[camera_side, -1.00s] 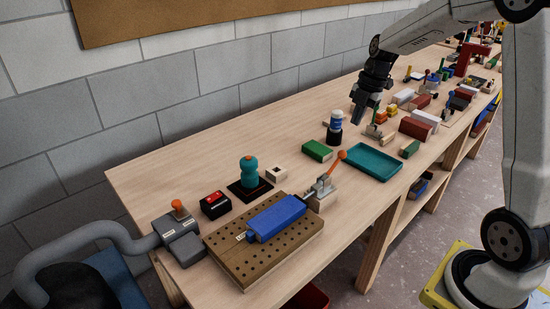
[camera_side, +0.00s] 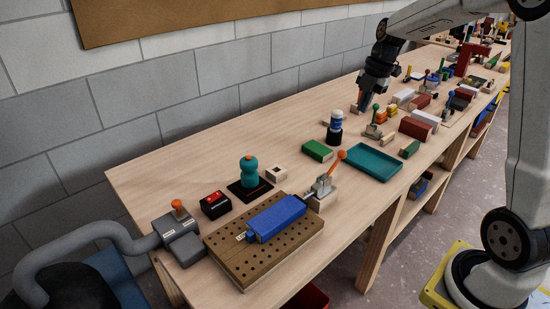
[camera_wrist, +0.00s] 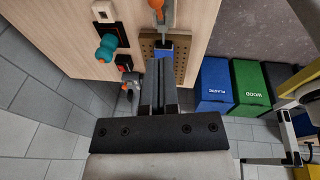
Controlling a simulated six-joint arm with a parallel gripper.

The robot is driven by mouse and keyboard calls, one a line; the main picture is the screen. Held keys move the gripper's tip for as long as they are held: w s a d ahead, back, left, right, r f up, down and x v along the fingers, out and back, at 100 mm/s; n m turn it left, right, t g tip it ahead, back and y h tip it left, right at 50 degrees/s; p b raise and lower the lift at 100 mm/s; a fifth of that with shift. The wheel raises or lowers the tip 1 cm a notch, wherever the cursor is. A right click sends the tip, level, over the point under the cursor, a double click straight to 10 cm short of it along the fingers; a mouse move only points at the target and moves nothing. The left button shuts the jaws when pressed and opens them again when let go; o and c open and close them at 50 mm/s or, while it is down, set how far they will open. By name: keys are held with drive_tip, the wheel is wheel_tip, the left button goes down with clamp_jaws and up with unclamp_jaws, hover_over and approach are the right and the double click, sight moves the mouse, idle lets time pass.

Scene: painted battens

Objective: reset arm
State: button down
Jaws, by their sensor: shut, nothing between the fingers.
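My gripper (camera_side: 361,103) is shut and empty, held above the bench near its back edge, beyond the white-and-blue bottle (camera_side: 336,126). In the wrist view its closed fingers (camera_wrist: 159,66) point towards the perforated board (camera_wrist: 182,64). A blue batten (camera_side: 277,217) lies on the brown perforated board (camera_side: 230,266), and its end (camera_wrist: 163,53) shows beyond my fingers in the wrist view. The orange-handled toggle clamp (camera_side: 322,188) stands at the batten's far end. My fingers hide part of the board in the wrist view.
A teal sander (camera_side: 249,172) stands on a black pad, beside a red-switch box (camera_side: 214,204). A teal tray (camera_side: 362,170), a green block (camera_side: 317,151) and several coloured battens lie to the right. A grey hose (camera_side: 75,237) runs at the left. The bench's back left is clear.

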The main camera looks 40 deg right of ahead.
drive_tip(key=s+a+f+m+h, duration=0.1)
drive_tip(key=s+a+f+m, duration=0.5)
drive_tip(key=a+m, duration=0.3)
drive_tip(key=s+a+f+m+t+h, duration=0.1)
drive_tip(key=s+a+f+m, duration=0.5)
drive_tip(key=a+m, duration=0.3)
drive_tip(key=shift+a+m, duration=0.4)
drive_tip(key=shift+m, duration=0.1)
